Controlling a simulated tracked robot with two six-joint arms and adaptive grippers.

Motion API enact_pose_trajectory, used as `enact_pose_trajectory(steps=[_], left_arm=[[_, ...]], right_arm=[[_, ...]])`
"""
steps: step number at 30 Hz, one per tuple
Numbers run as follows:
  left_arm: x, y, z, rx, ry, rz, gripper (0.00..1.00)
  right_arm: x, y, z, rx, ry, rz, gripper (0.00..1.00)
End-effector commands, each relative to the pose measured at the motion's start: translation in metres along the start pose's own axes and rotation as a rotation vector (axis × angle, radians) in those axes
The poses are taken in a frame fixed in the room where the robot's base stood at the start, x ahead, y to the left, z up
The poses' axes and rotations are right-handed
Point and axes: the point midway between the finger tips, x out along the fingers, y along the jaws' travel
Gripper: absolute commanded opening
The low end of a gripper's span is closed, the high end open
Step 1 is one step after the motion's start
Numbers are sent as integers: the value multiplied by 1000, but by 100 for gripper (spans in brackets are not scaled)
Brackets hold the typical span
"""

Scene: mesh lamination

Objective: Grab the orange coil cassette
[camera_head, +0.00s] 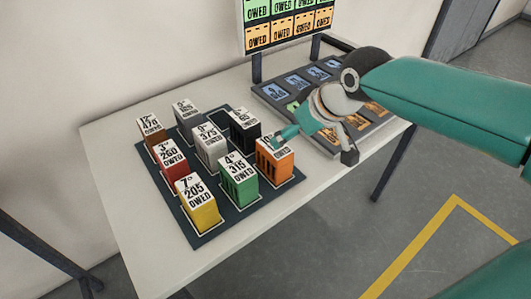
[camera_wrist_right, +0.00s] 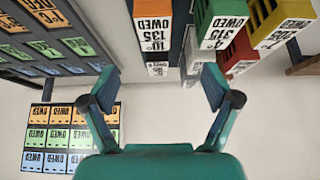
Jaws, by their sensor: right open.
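The orange coil cassette (camera_head: 275,163) stands upright at the right corner of the dark mat, with a white label on top. My right gripper (camera_head: 288,134) is open beside and above it, at its upper right edge, and partly covers its label. In the right wrist view the orange cassette (camera_wrist_right: 152,10) is at the top, roughly in line with the gap between the open, empty fingers of my right gripper (camera_wrist_right: 160,82). Whether a finger touches it cannot be told. My left gripper is not in view.
A green cassette (camera_head: 239,184) and a black cassette (camera_head: 244,130) stand close to the orange one. Several others fill the dark mat (camera_head: 238,217). A grey panel of coloured tiles (camera_head: 272,93) lies behind my right arm. The white table's front edge (camera_head: 320,193) is clear.

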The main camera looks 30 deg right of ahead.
Motion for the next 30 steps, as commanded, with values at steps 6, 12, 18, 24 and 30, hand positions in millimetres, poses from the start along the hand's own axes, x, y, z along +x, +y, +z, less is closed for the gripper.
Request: enact_pose_trajectory(steps=[6,12,18,24,30], left_arm=[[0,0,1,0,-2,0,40],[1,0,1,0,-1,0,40],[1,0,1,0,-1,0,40],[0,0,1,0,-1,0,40],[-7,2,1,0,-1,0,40]], right_arm=[[29,3,2,5,-1,6,88],[73,4,1,5,-1,5,88],[103,4,0,5,2,5,88],[113,4,-1,5,4,5,88],[138,9,-4,5,1,4,88]])
